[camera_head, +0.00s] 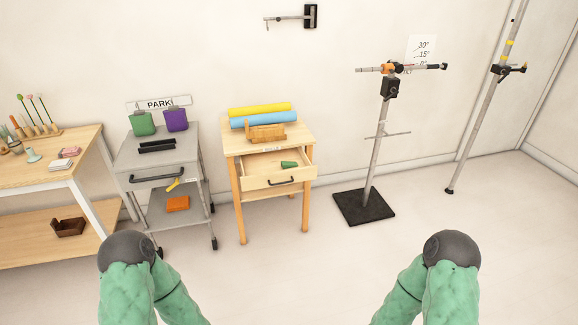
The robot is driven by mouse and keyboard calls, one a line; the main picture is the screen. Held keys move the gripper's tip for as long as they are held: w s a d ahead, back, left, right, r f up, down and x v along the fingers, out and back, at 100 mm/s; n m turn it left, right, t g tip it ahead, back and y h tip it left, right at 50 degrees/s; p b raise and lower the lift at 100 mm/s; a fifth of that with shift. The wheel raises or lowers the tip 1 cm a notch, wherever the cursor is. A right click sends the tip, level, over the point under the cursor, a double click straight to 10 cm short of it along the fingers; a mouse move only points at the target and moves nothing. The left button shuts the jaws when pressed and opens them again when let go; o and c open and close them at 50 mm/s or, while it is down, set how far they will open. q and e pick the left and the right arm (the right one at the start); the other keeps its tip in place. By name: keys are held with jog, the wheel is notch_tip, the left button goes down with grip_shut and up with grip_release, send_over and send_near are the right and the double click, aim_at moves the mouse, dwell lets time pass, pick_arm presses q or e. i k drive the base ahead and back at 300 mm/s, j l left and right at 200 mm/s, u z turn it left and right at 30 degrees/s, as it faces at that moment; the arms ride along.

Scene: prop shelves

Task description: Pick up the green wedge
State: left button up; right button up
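A small green wedge (288,164) lies inside the pulled-out drawer (254,174) of a small wooden table (232,143), toward the drawer's right back. It is small in view, so its exact shape is hard to tell. The drawer front has a dark handle (283,181). Only parts of my two arms show at the bottom edge, well in front of the table. Neither of my grippers is in view.
The table top holds a yellow roll (260,109), a blue roll (263,119) and a wooden piece (265,133). A grey cart (130,157) stands left; a workbench (30,174) is farther left. A stand (374,150) is right. The floor in front is clear.

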aim_at(284, 165)
jog(key=i+l+u, duration=0.2)
jog(key=i, duration=0.3)
jog(key=i+l+u, duration=0.1)
jog(key=i+u, duration=0.15)
jog(key=i, duration=0.2)
jog(key=i+l+u, duration=0.2)
jog(key=i, duration=0.25)
jog(key=l, duration=0.1)
